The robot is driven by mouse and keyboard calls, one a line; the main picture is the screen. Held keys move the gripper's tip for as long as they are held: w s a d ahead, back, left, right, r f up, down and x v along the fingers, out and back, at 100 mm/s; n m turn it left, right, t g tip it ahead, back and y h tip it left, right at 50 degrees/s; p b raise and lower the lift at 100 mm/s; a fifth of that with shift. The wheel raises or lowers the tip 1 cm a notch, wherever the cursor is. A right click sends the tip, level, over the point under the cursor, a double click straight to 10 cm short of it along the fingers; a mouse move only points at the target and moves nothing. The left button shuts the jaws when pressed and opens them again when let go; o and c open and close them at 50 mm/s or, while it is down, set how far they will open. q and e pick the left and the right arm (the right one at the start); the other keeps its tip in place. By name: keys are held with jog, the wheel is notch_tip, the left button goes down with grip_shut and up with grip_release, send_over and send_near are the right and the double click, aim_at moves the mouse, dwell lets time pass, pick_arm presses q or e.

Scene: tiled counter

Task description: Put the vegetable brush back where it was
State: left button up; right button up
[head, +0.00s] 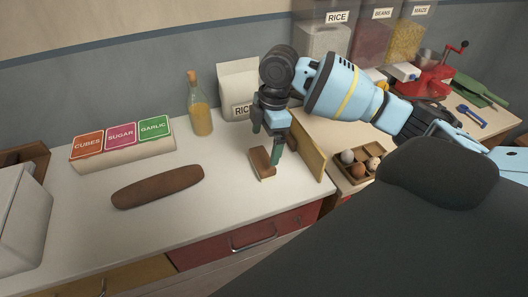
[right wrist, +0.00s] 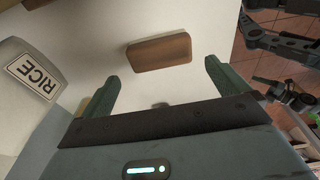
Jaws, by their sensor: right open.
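A small brown wooden block, which looks like the vegetable brush (head: 261,164), lies on the white counter (head: 225,185) near its right end. My right gripper (head: 268,146) points down over it, and one green finger overlaps its right side in the head view. In the right wrist view the brush (right wrist: 158,51) lies beyond the two spread fingertips of the right gripper (right wrist: 161,74), roughly centred between them. The gripper is open and empty. Bristles are not visible.
A tan upright board (head: 308,150) stands just right of the brush. An egg tray (head: 355,178) is further right. A brown oval board (head: 158,186), an oil bottle (head: 200,110), a rice bag (head: 238,85) and a spice box (head: 122,140) are on the counter. The middle is clear.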

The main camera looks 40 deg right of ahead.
aim_at(268, 157)
jog(key=r, duration=0.5)
jog(key=shift+s+d+r, duration=0.1)
jog(key=shift+d+r, duration=0.1)
jog(key=shift+d, duration=0.2)
jog(key=shift+f, duration=0.1)
